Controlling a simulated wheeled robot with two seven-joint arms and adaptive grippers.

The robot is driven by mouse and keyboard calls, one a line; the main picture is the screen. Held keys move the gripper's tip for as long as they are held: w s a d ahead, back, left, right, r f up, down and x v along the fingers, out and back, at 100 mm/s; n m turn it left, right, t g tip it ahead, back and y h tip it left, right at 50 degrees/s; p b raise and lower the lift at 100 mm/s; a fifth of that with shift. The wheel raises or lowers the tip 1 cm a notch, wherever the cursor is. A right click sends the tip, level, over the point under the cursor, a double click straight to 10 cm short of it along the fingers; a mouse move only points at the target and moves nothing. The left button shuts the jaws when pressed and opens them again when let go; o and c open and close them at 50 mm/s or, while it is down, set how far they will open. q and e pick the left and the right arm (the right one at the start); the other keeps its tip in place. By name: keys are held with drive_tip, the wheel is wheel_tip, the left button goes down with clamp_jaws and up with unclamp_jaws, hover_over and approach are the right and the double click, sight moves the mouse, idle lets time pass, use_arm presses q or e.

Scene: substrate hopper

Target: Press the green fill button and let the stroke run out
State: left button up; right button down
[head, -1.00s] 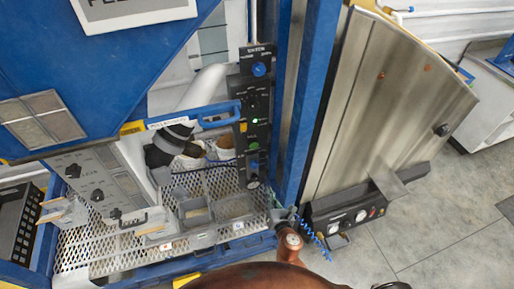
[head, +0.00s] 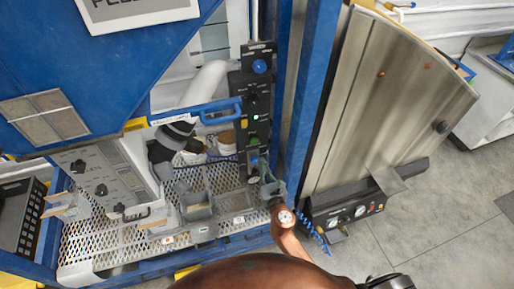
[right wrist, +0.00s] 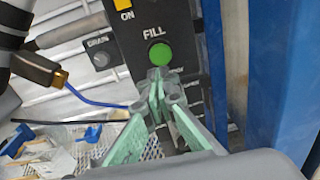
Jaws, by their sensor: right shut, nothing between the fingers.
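The green fill button (right wrist: 160,54) sits under the word FILL on a black control panel (head: 262,82). It also shows in the head view as a green spot (head: 254,142). My right gripper (right wrist: 161,82) is shut and empty, its pale green fingers pointing up at the panel. In the wrist view its tips lie just below the button, overlapping its lower edge. Whether they touch it I cannot tell. In the head view the right gripper (head: 256,164) is in front of the panel's lower part. My left gripper is not in view.
A blue post (head: 306,90) stands right of the panel. A perforated metal tray (head: 105,240) with a grey bin (head: 196,208) lies left of the gripper. A small green lamp (head: 256,117) is lit above the button. A blue handle (head: 221,112) is nearby.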

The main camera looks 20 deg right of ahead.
sight(255, 142)
drive_tip(key=w, duration=0.8)
drive_tip(key=shift+w+f+b, duration=0.2)
drive_tip(key=shift+w+b, duration=0.05)
drive_tip(key=shift+b, duration=0.1)
drive_tip(key=shift+w, duration=0.25)
drive_tip(key=shift+w, duration=0.1)
